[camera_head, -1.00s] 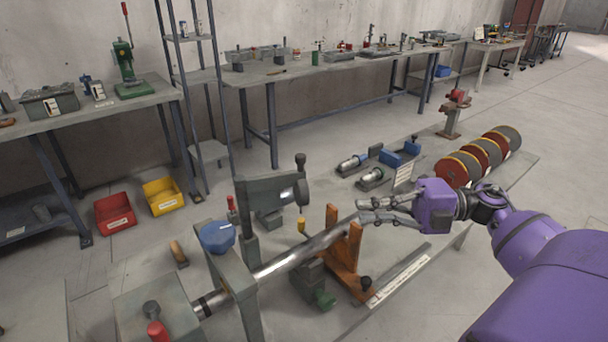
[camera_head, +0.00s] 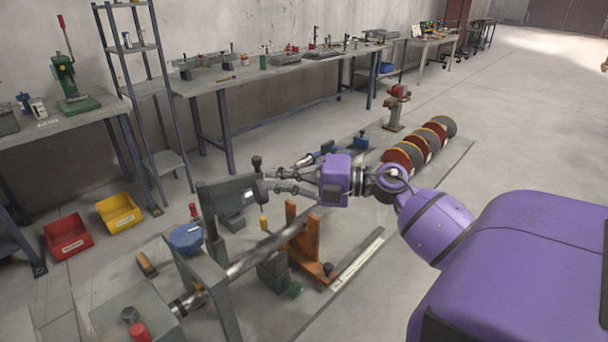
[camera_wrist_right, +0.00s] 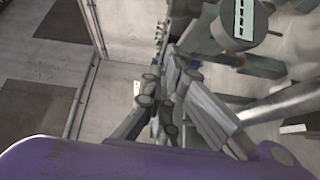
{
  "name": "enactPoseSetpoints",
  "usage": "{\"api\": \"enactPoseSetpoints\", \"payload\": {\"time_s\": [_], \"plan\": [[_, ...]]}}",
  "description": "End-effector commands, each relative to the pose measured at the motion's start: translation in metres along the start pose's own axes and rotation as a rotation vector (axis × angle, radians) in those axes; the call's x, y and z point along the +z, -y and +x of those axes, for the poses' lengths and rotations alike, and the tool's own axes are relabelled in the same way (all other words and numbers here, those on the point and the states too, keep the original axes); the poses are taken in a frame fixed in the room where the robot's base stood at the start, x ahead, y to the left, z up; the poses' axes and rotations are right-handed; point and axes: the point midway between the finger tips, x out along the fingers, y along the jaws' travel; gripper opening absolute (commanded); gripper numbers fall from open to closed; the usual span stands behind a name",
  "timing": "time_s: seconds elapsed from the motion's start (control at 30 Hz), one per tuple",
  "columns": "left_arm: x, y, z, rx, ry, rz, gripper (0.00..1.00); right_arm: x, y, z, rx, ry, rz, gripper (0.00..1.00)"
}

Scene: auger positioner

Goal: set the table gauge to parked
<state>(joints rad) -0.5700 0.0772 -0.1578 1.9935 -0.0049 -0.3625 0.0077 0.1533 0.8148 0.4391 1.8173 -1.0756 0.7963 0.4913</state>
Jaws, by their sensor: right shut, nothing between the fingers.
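What I take for the table gauge is a grey block-like head (camera_head: 228,194) on an upright plate in the head view, with a small pale marked window on its right end. A black-knobbed lever (camera_head: 257,163) stands at that end. In the wrist view a dark round part with a black-and-white marking (camera_wrist_right: 240,22) shows at the upper right, probably the same gauge; I cannot read its setting. My right gripper (camera_head: 268,180) is shut and empty, with its fingertips close to the gauge's right end. I cannot tell if they touch. My left gripper is out of view.
A shiny rod (camera_head: 250,258) runs below the gauge through an orange V-stand (camera_head: 302,236). A blue round knob (camera_head: 186,238) and a yellow-topped pin (camera_head: 264,223) are near. Coloured discs (camera_head: 403,156) stand behind my right wrist. Floor is clear at the right.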

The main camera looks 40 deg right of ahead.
Motion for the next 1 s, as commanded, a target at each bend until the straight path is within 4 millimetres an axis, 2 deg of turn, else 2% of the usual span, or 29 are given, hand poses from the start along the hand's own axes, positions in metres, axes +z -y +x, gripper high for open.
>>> {"api": "enactPoseSetpoints", "payload": {"time_s": [0.1, 0.27, 0.73, 0.87, 1.0], "plan": [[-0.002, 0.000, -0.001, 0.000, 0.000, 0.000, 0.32, 0.014, -0.003, 0.015, 0.004, 0.002, 0.000, 0.00], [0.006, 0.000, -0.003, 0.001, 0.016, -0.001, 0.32, 0.025, -0.001, 0.026, 0.003, 0.001, 0.002, 0.00], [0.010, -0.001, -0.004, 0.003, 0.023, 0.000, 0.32, 0.029, 0.002, 0.029, -0.002, -0.003, 0.003, 0.00], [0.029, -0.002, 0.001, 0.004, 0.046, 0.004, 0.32, 0.038, 0.010, 0.033, -0.014, -0.047, 0.004, 0.00], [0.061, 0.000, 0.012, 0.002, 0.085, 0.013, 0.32, 0.054, 0.015, 0.039, -0.021, -0.145, 0.004, 0.00]]}}
